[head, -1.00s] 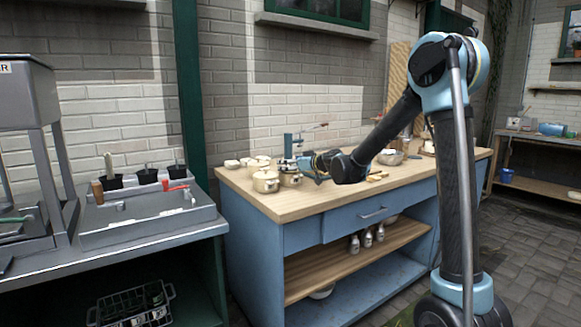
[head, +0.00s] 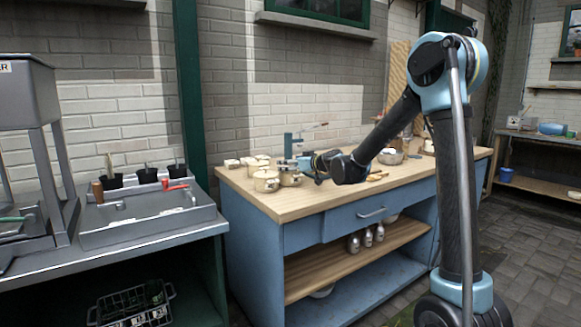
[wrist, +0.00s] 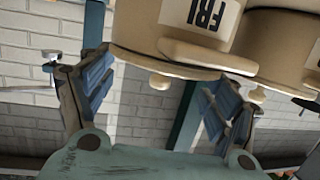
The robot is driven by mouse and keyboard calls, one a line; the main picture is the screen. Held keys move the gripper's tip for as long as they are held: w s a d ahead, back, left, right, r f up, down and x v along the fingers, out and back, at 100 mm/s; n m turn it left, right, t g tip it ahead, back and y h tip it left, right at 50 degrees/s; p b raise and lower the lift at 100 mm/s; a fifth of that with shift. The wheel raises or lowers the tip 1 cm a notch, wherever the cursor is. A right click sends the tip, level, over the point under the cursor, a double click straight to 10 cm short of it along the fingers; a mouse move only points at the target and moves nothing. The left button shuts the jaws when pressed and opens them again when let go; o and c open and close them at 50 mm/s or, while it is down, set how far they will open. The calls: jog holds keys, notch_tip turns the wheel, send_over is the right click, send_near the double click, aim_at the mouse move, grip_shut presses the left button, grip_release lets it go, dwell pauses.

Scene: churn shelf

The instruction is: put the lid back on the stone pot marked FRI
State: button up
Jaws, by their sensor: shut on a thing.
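The cream stone pot marked FRI (wrist: 208,14) fills the top of the wrist view, its label upside down there. Its lid (wrist: 165,60) has a small round knob (wrist: 160,82) and appears against the pot's mouth; I cannot tell whether it is fully seated. My gripper (wrist: 158,88) has one finger at each side of the lid and is shut on it. In the head view, my gripper (head: 304,165) is at the pots on the bench, close to the right one of the front pair (head: 290,179). Labels are unreadable there.
Another cream pot (wrist: 285,45) stands close beside the FRI pot. Several more pots (head: 250,162) crowd the bench's left end. A blue upright fixture (head: 288,146) rises behind them. The wooden bench top (head: 285,207) is clear in front.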

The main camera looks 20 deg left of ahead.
jog(key=o, duration=1)
jog(key=shift+o, duration=0.2)
jog(key=shift+r, duration=3.5)
grip_shut()
